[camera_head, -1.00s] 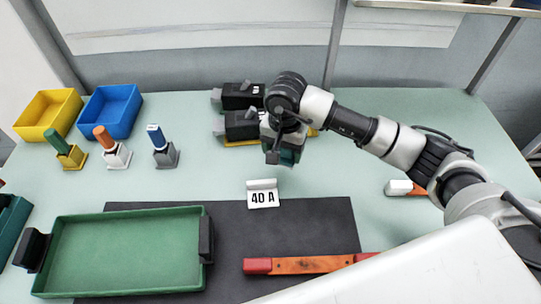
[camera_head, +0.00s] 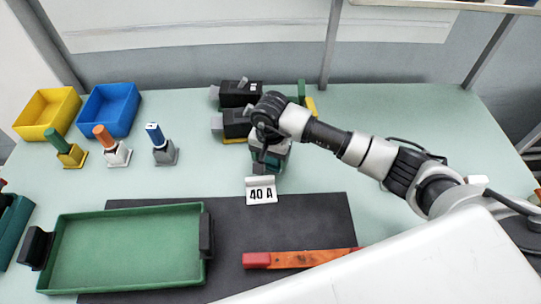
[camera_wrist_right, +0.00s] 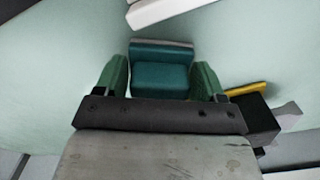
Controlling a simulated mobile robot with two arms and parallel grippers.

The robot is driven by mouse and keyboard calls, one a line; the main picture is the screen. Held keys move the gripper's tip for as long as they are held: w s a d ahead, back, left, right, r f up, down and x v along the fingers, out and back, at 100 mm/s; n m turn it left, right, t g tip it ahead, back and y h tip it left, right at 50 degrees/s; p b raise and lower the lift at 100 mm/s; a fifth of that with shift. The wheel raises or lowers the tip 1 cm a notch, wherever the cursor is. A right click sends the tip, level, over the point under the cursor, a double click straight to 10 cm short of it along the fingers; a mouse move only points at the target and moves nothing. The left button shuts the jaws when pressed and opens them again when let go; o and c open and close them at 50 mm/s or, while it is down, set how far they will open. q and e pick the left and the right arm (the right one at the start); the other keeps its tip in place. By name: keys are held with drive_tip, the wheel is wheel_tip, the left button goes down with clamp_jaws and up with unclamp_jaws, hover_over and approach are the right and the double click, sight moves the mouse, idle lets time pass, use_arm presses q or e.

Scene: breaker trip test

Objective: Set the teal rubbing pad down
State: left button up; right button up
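The teal rubbing pad (camera_wrist_right: 161,78) sits between the two green fingers of my right gripper (camera_wrist_right: 161,82) in the right wrist view. Both fingers appear to touch its sides, so the gripper looks shut on it. In the head view my right gripper (camera_head: 268,162) points down, just behind the white "40 A" sign (camera_head: 261,191). The pad is mostly hidden there by the gripper. Whether the pad touches the table (camera_head: 390,112) is hard to tell. My left gripper is not in view.
Black breakers (camera_head: 240,94) stand behind the gripper. A green tray (camera_head: 205,273) with black handles lies front left by a dark mat (camera_head: 310,225). An orange bar with red end (camera_head: 257,260) lies on the mat. Yellow (camera_head: 47,112) and blue (camera_head: 109,110) bins stand back left.

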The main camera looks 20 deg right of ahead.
drive_tip(key=o, duration=0.4)
drive_tip(key=shift+r+p, duration=0.25)
drive_tip(key=shift+p, duration=0.05)
drive_tip(key=shift+r, duration=0.3)
wheel_tip(320, 180, up, 11)
drive_tip(key=b, duration=0.3)
drive_tip(key=shift+r, duration=0.15)
